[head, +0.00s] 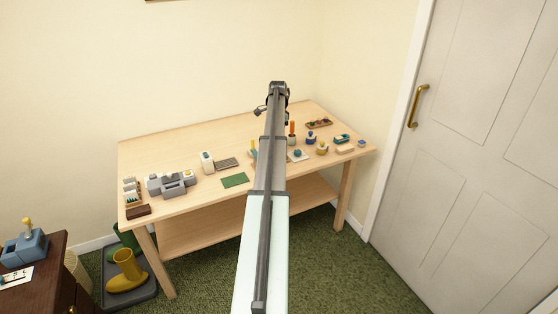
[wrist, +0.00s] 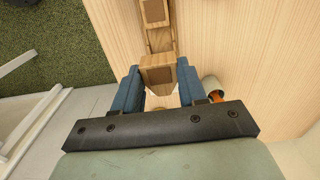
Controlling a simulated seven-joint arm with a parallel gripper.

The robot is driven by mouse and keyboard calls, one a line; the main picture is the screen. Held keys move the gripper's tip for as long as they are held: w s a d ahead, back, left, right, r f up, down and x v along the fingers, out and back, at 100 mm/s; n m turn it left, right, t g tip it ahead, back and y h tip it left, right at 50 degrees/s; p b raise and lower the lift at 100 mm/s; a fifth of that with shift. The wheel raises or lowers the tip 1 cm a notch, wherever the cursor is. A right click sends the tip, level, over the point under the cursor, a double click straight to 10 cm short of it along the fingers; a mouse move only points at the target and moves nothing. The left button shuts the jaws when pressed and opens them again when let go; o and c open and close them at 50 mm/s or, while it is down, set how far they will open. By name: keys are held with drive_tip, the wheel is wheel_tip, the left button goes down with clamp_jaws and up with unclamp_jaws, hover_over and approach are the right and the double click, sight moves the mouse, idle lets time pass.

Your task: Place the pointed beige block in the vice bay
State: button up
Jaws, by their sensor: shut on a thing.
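My gripper (wrist: 158,68) has its blue fingers on either side of a light wooden block (wrist: 157,61) with a brown patch, and is shut on it in the wrist view. A grey vice-like device (head: 170,184) stands at the bench's left. A blue-grey device (head: 24,248) with a yellow knob stands on the dark cabinet. I cannot tell which holds the vice bay.
A wooden compartment tray (head: 319,124) lies at the bench's back right. Small tools and blocks stand along the right side, including a beige block (head: 345,150). A green mat (head: 234,180) lies near the front edge of the workbench (head: 205,197). The back left is clear.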

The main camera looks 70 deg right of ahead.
drive_tip(key=shift+f, duration=5)
drive_tip(key=shift+f, duration=0.35)
drive_tip(key=o, duration=0.9)
drive_tip(key=shift+a+f, duration=0.1)
drive_tip(key=shift+f, duration=0.05)
drive_tip(key=shift+o, duration=1)
drive_tip(key=shift+s+a+f, duration=0.1)
drive_tip(key=shift+s, duration=0.1)
drive_tip(key=r, duration=1.3)
drive_tip(key=shift+w+d+r, duration=0.15)
drive_tip(key=shift+w+d, duration=0.05)
